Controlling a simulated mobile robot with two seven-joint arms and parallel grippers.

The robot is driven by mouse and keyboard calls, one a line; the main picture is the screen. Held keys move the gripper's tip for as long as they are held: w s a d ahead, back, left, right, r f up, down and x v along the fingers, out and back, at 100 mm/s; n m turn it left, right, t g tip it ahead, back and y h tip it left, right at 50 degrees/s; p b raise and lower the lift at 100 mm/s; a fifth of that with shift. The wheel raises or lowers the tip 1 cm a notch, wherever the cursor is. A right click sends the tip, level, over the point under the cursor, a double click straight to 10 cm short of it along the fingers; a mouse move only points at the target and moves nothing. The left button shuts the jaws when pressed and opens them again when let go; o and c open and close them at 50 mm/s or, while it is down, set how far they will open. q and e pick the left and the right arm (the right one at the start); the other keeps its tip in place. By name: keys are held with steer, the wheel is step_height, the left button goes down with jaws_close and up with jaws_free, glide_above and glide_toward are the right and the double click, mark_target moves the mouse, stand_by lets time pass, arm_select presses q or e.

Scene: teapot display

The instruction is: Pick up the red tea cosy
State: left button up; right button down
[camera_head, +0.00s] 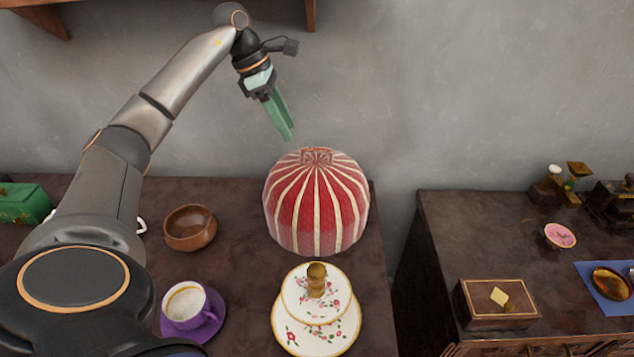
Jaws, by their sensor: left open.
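The red tea cosy (317,205) is a dome with cream stripes and a gathered knot on top. It stands upright near the back right corner of the left dark table (240,250). My left gripper (287,130) has green fingers and points down, above and slightly left of the cosy's top in the picture. It is open and appears empty, apart from the cosy. What lies under the cosy is hidden. My right gripper does not show.
A floral covered dish (318,309) with a gold knob stands in front of the cosy. A wooden bowl (190,228) and a purple cup (189,305) are to its left. A gap separates the right cabinet (450,230), which holds a wooden box (497,304). A grey wall stands behind.

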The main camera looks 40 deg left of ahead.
mark_target(315, 148)
arm_select(q)
steer(key=shift+w+d, duration=1.25)
steer(key=shift+d, duration=0.15)
steer(key=x, duration=0.5)
steer(key=shift+c, duration=0.4)
jaws_close()
